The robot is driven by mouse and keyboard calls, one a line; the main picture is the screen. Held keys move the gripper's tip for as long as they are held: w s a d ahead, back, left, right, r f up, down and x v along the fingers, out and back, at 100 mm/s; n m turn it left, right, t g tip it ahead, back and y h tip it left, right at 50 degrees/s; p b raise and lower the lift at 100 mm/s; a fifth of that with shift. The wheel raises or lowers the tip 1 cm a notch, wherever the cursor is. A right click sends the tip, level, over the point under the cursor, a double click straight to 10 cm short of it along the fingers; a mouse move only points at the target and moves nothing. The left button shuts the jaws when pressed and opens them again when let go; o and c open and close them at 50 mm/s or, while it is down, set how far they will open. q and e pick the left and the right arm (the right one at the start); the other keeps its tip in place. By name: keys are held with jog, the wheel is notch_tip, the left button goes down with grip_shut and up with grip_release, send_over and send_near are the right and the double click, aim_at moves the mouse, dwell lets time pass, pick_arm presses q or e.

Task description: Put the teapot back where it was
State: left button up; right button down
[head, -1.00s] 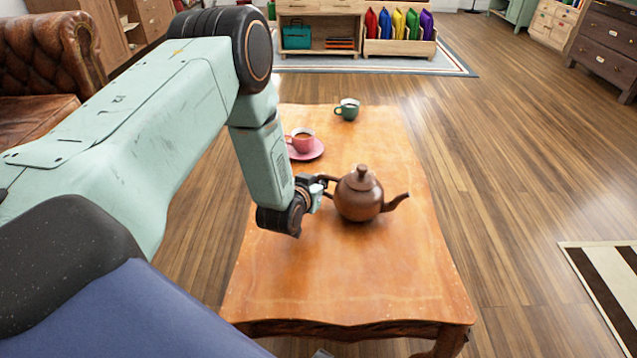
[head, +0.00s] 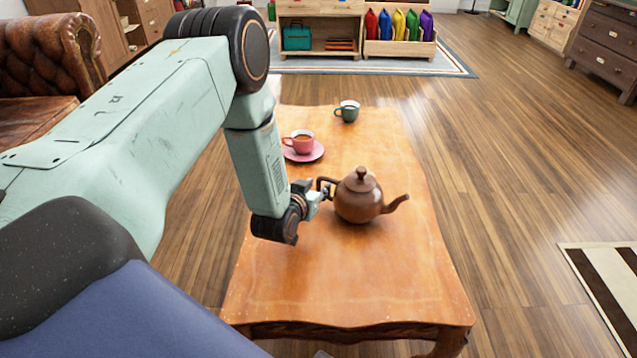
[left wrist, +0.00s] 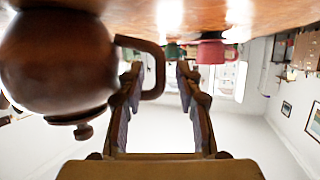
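The brown teapot (head: 358,199) stands upright on the wooden table (head: 330,275), its spout to the right and its handle to the left. My left gripper (head: 322,191) is just left of the handle, low over the table. In the left wrist view, which is upside down, the teapot (left wrist: 55,62) fills the left side. The two fingers of the left gripper (left wrist: 158,70) are spread apart there. The handle (left wrist: 158,72) reaches into the space by the left finger; whether it touches is unclear. My right gripper is not in view.
A pink cup (head: 301,141) on a pink saucer (head: 305,153) is behind the gripper, and a green cup (head: 347,111) stands farther back. The table's front and right side are bare. A leather sofa (head: 45,70) is at the left.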

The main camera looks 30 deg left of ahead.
pick_arm(q)
jog(key=p+v, duration=0.2)
jog(key=v, duration=0.3)
jog(key=shift+a, duration=0.15)
jog(key=shift+s+r+p, duration=0.1)
jog(key=shift+s+p, duration=0.2)
jog(key=shift+s, duration=0.25)
